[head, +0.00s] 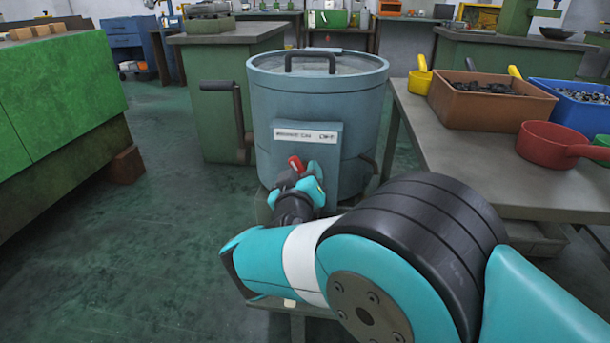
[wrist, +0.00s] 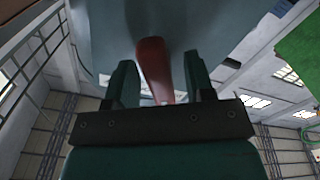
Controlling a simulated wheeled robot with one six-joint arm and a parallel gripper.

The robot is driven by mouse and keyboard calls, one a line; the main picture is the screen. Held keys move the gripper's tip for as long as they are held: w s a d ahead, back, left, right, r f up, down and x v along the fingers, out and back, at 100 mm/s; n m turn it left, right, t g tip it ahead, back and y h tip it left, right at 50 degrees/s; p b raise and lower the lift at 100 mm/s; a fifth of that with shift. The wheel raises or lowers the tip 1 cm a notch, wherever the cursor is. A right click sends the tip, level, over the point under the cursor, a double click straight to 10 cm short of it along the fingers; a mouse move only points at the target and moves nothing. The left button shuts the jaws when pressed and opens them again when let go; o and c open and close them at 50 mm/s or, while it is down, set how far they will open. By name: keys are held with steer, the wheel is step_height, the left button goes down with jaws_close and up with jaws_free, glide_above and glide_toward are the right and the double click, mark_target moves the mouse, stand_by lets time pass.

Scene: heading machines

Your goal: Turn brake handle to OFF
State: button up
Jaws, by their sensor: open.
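The brake handle (head: 295,163) is a small red lever on the front of a blue-grey round drum machine (head: 265,125), below its white label plate (head: 307,136). The plate's lettering is too small to read surely. My gripper (head: 303,178) is in front of the drum, right at the handle. In the wrist view, the red handle (wrist: 154,68) stands between the two dark green fingers of my gripper (wrist: 158,85). The fingers are open, with a gap on each side of the handle. Part of the handle's mount is hidden by my gripper in the head view.
A bench (head: 420,121) at the right holds a brown bin (head: 487,104), a blue bin (head: 575,112) and a red scoop (head: 548,145). A crank handle (head: 239,120) sticks out at the drum's left. A green cabinet (head: 60,95) stands at the left. The floor between is clear.

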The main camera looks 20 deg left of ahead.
jaws_close()
steer(key=shift+f+m+b, duration=0.1)
steer(key=shift+m+b, duration=0.2)
steer(key=shift+b, duration=0.15)
steer(key=m+b, duration=0.1)
steer(key=b, duration=0.1)
steer(key=m+b, duration=0.2)
steer(key=b, duration=0.1)
steer(key=shift+f, duration=0.25)
steer(key=m+b, duration=0.3)
steer(key=b, duration=0.1)
steer(key=shift+a, duration=0.1)
steer(key=m+b, duration=0.4)
steer(key=b, duration=0.3)
steer(key=shift+s+m, duration=0.1)
steer(key=shift+m, duration=0.3)
steer(key=shift+r+m+b, duration=0.2)
steer(key=shift+m+b, duration=0.6)
steer(key=shift+b, duration=0.35)
steer(key=shift+r, duration=0.1)
